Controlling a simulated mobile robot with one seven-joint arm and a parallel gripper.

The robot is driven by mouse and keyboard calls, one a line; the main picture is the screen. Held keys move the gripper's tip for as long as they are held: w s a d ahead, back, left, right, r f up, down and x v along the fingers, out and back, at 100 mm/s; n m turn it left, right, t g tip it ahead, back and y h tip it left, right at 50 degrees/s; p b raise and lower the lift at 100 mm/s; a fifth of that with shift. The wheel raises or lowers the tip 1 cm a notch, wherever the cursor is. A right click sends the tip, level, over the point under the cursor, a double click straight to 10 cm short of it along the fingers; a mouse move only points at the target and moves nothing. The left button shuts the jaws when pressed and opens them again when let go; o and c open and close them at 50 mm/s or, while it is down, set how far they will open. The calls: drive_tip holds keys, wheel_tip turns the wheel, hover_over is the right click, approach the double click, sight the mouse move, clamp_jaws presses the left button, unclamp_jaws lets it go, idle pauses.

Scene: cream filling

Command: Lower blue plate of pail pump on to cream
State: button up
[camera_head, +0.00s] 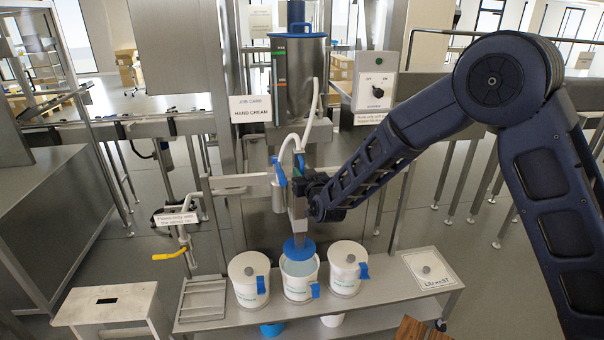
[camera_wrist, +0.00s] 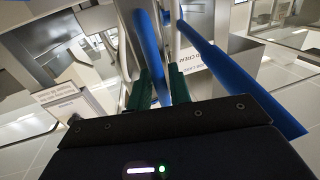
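The pail pump's round blue plate (camera_head: 299,248) is over the mouth of the middle white pail (camera_head: 298,289), about at rim height. Pale cream (camera_head: 298,267) shows in the pail below and in front of the plate; the exact gap is hard to judge. My gripper (camera_head: 299,184) is at the pump's blue handles (camera_head: 278,171), above the plate. In the wrist view, the green fingers of my gripper (camera_wrist: 160,88) stand on both sides of a blue handle bar (camera_wrist: 149,45) and appear closed on it. Their contact is partly hidden.
A lidded white pail (camera_head: 249,283) stands left and another (camera_head: 347,271) right of the middle pail, on a steel bench (camera_head: 395,301). A loose lid (camera_head: 427,268) lies on a marked sheet at right. A steel tank (camera_head: 300,80) stands behind.

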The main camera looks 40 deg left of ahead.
clamp_jaws()
drive_tip(key=shift+f, duration=0.1)
hover_over(299, 206)
drive_tip(key=v, duration=0.4)
wheel_tip(299, 206, down, 11)
drive_tip(key=shift+s+d+f, duration=0.15)
drive_tip(key=shift+s+f, duration=0.2)
drive_tip(key=shift+f, duration=0.2)
drive_tip(key=shift+o, duration=1.6)
unclamp_jaws()
drive_tip(key=shift+f, duration=0.1)
